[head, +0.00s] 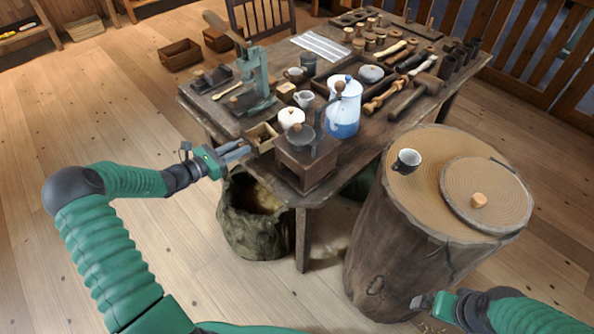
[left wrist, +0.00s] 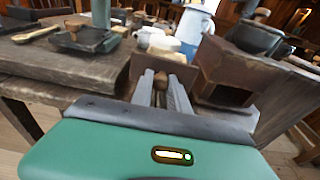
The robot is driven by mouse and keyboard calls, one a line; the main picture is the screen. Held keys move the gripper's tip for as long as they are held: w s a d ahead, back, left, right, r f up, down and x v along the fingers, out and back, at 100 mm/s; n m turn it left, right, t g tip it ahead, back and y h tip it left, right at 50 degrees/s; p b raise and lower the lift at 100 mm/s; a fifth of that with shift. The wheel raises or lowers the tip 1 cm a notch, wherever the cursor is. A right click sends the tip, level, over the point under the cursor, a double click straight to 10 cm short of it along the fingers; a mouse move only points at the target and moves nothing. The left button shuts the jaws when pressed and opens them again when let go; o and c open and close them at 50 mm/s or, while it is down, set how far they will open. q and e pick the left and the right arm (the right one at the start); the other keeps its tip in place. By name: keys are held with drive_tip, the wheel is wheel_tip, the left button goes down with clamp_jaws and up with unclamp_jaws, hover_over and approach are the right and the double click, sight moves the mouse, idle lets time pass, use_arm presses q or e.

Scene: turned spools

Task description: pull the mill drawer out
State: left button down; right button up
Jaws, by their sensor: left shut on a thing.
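The mill (head: 305,168) is a dark brown box with a dark hopper and crank on top, at the table's near corner. It also shows in the left wrist view (left wrist: 218,62), with a dark square opening facing me. The small drawer (head: 262,133) is open-topped and stands out to the left of the mill. Its front (left wrist: 179,72) shows in the left wrist view; I cannot tell whether its back end is still inside. My left gripper (head: 247,149) is shut on the drawer's round knob (left wrist: 160,78). My right gripper (head: 419,302) is low at right; its jaws are unclear.
A white and blue pot (head: 343,108) and a white lidded bowl (head: 291,118) stand close behind the mill. A green press (head: 257,82) stands to the left. A stump (head: 400,230) with a cup (head: 407,161) is at right.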

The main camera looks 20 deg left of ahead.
use_arm(q)
wheel_tip(320, 180, down, 4)
drive_tip(key=shift+r+b, duration=0.15)
drive_tip(key=shift+b, duration=0.8)
drive_tip(key=c, duration=1.2)
unclamp_jaws()
drive_tip(key=shift+s, duration=0.1)
